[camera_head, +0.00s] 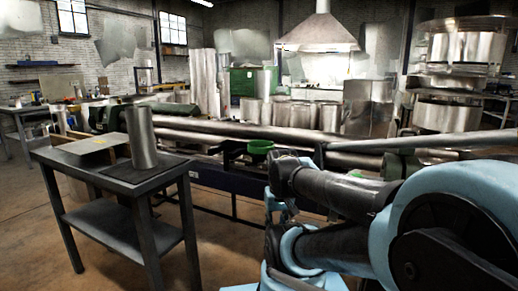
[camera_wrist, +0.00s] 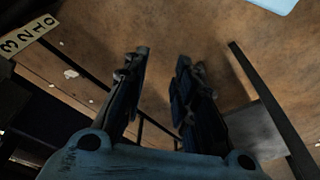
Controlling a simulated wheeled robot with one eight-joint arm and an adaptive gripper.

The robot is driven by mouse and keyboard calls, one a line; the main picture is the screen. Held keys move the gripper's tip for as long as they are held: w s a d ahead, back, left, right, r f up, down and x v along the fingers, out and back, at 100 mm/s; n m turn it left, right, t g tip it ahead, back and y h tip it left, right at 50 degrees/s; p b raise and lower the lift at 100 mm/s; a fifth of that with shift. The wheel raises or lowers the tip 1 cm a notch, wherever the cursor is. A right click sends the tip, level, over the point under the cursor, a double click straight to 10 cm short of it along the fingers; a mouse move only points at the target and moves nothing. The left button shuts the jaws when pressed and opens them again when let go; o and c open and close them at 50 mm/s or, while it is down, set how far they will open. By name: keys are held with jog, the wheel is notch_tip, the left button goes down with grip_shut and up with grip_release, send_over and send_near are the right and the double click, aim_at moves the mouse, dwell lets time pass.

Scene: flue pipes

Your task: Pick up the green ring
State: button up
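The green ring (camera_head: 260,146) shows in the head view near the middle, just left of my arm. It rests at the near side of the long dark machine bed, on or beside a dark part. I cannot tell exactly what it touches. My gripper (camera_wrist: 162,57) shows in the wrist view with its two dark fingers apart and nothing between them. Brown floor lies beyond the fingertips. The green ring is not seen in the wrist view. In the head view I cannot make out my gripper's fingers.
A dark table (camera_head: 118,184) with a lower shelf stands at the left, holding an upright metal pipe (camera_head: 141,137) and a flat light sheet (camera_head: 88,144). Long pipes (camera_head: 240,130) lie across behind. A numbered strip (camera_wrist: 28,33) is at the wrist view's upper left.

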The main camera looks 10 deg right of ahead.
jog(key=w+r+m+g, duration=0.1)
jog(key=w+r+m, duration=0.1)
jog(key=w+r, duration=0.75)
jog(key=w+r+m, duration=0.1)
jog(key=w+r, duration=0.5)
jog(key=r, duration=0.6)
jog(key=w+a+r+m+g, duration=0.1)
jog(key=w+a+r+m, duration=0.15)
jog(key=w+r, duration=0.65)
jog(key=w+a+r+m, duration=0.1)
jog(key=w+r+m, duration=0.3)
jog(key=w, duration=1)
jog(key=shift+n, duration=0.85)
notch_tip(320, 180, down, 15)
jog(key=shift+f, duration=0.1)
grip_shut()
